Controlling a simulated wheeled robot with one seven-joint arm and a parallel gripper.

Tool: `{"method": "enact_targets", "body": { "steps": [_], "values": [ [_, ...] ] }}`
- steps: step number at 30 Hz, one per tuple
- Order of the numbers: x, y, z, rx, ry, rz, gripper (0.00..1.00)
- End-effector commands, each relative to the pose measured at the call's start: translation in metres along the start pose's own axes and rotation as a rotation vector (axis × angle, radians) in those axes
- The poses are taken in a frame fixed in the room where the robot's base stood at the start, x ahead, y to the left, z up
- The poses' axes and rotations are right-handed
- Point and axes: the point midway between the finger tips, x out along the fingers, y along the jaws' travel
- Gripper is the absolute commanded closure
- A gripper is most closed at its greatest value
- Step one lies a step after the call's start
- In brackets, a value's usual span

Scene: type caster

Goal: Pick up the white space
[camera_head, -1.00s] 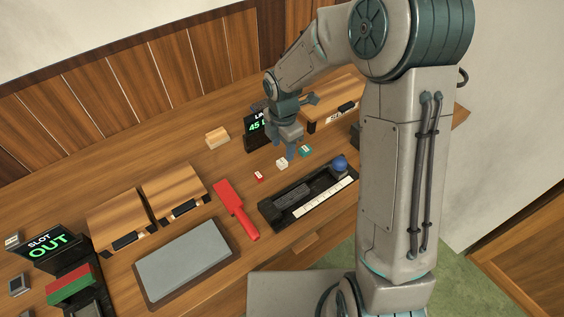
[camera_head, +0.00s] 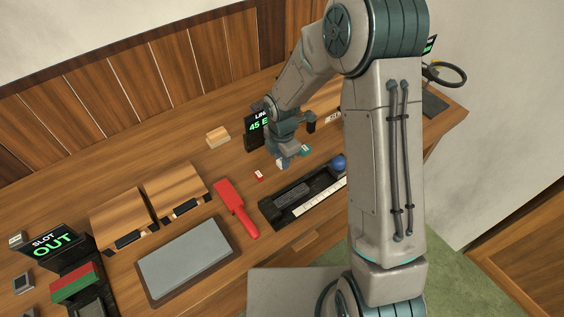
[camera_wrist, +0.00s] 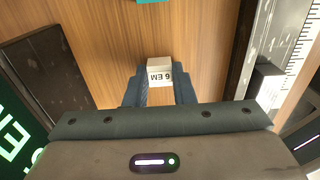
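The white space (camera_wrist: 159,73) is a small white block, with "6 EM" reading upside down in the wrist view. In the head view a bit of the white space (camera_head: 281,163) shows below my fingers. My gripper (camera_wrist: 160,88) has one dark finger on each side of the block, close against it with no clear gap. In the head view my gripper (camera_head: 281,155) is low over the desk and hides most of the block. I cannot tell whether the block is off the desk.
A teal block (camera_head: 305,150) and a red block (camera_head: 258,175) lie close by. A black composing tray (camera_head: 293,203) with a white ruler and blue knob is in front. A dark display (camera_head: 256,127) stands behind. A red brush-like tool (camera_head: 236,207) lies left.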

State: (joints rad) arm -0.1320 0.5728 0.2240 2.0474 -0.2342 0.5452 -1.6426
Motion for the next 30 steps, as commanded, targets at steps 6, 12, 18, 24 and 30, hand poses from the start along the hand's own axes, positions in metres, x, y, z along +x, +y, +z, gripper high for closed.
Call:
{"method": "enact_targets", "body": {
  "steps": [6, 12, 18, 24, 30],
  "values": [
    [0.0, 0.0, 0.0, 0.0, 0.0, 0.0, 1.0],
    [-0.004, 0.001, 0.001, 0.001, 0.0, 0.002, 1.0],
    [-0.023, 0.001, 0.001, 0.001, -0.002, 0.004, 1.0],
    [-0.049, -0.008, 0.013, 0.007, -0.002, 0.003, 1.0],
    [-0.068, -0.028, 0.039, 0.005, -0.003, 0.003, 1.0]
  ]
}}
